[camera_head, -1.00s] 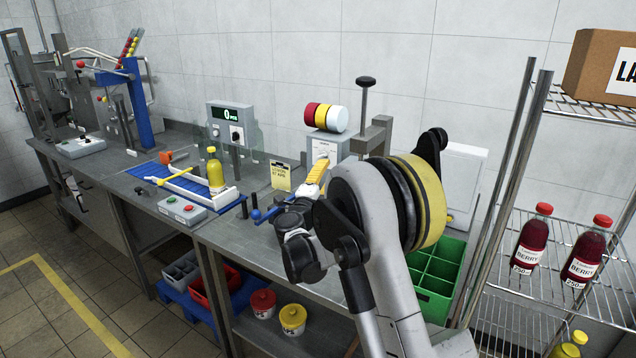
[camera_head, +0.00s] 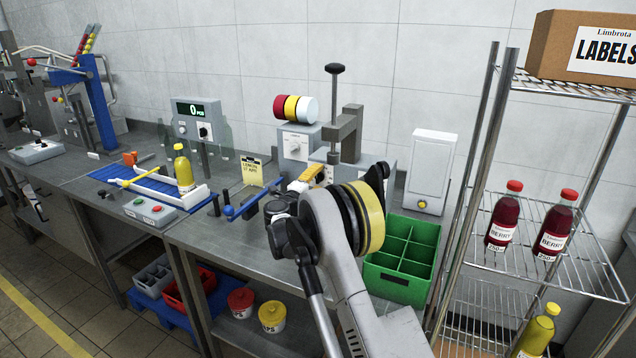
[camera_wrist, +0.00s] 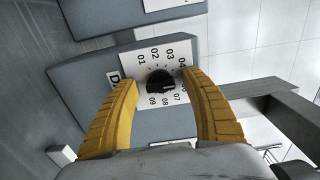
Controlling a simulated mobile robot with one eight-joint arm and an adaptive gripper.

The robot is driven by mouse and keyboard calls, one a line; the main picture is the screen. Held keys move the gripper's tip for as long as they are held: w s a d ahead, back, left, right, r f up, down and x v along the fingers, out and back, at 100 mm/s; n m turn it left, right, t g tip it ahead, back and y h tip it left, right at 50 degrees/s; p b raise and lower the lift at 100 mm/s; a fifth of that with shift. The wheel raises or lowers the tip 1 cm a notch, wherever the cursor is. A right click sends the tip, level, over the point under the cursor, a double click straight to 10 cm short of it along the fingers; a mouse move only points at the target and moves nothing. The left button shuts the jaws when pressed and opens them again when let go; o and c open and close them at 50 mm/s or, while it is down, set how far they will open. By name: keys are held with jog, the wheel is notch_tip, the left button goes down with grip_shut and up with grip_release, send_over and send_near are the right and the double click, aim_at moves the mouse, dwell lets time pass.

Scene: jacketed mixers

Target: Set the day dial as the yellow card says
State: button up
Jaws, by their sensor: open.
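The day dial (camera_wrist: 160,80) is a dark round knob on a white plate with two-digit numbers around it. In the wrist view it sits between the yellow fingers of my gripper (camera_wrist: 165,98), which are apart, one each side. I cannot tell whether they touch the knob or where it points. In the head view my gripper (camera_head: 312,174) is at the front of the grey coder housing, and its fingers and wrist hide part of it. The yellow card (camera_head: 252,171) stands left of my gripper; it seems to read LEMON with an APR date, the day too small to be sure of.
A grey box with another knob (camera_head: 295,146) and coloured rolls (camera_head: 296,107) stands behind left. A press post (camera_head: 347,135) rises close on the right. A blue-handled lever (camera_head: 238,210) is left of my wrist; a green crate (camera_head: 402,285) is to the right.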

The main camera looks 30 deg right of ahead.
jog(key=shift+w+d, duration=0.1)
jog(key=c, duration=1.2)
jog(key=shift+m, duration=0.4)
jog(key=m, duration=0.5)
jog(key=shift+m, duration=0.3)
jog(key=m, duration=0.5)
jog(key=shift+p, duration=0.3)
jog(key=shift+r+m, duration=0.1)
jog(key=shift+m, duration=0.2)
